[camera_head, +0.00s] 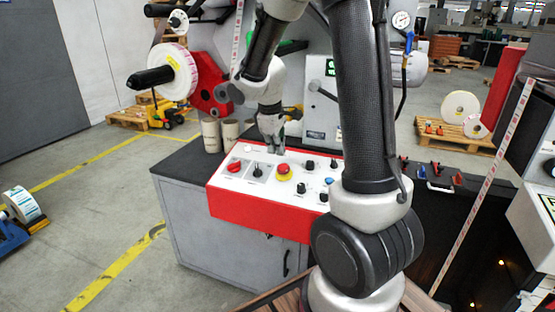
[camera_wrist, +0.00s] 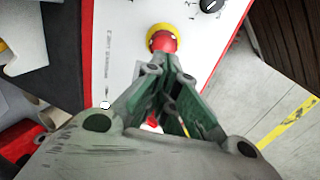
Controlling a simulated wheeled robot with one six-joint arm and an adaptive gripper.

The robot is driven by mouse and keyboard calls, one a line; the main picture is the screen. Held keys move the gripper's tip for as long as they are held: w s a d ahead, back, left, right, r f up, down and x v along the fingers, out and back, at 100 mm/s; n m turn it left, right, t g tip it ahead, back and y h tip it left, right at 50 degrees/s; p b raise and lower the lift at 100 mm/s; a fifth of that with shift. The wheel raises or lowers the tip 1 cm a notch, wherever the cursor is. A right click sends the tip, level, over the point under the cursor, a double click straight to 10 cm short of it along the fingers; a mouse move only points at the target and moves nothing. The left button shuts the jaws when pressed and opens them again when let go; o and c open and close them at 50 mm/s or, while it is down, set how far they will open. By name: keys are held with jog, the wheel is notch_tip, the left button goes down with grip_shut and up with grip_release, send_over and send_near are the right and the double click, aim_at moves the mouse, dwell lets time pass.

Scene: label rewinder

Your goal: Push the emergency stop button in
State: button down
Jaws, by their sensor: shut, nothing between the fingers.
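The emergency stop button (camera_head: 284,169) is a red mushroom head on a yellow ring, on the white top of the red-sided control panel (camera_head: 250,208). In the wrist view the red button (camera_wrist: 163,42) stands at the top centre, just beyond my fingertips, which cover its near edge. My gripper (camera_head: 277,151) is shut and empty, pointing down over the panel, close behind the button in the head view. The wrist view shows my gripper's fingers (camera_wrist: 172,72) brought together. I cannot tell whether the tips touch the button.
A red rotary switch (camera_head: 234,166) and a black selector (camera_head: 258,171) sit left of the button; several black knobs (camera_head: 301,188) sit to its right. Cardboard cores (camera_head: 211,134) stand on the cabinet behind. A grey box (camera_head: 322,115) rises behind the panel.

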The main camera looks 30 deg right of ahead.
aim_at(279, 166)
jog(key=shift+x, duration=2.45)
jog(key=shift+d+f, duration=0.1)
jog(key=shift+f, duration=0.65)
jog(key=shift+s+f, duration=0.1)
jog(key=shift+f, duration=0.1)
jog(key=shift+r, duration=0.3)
jog(key=v, duration=1.4)
jog(key=shift+w, duration=0.25)
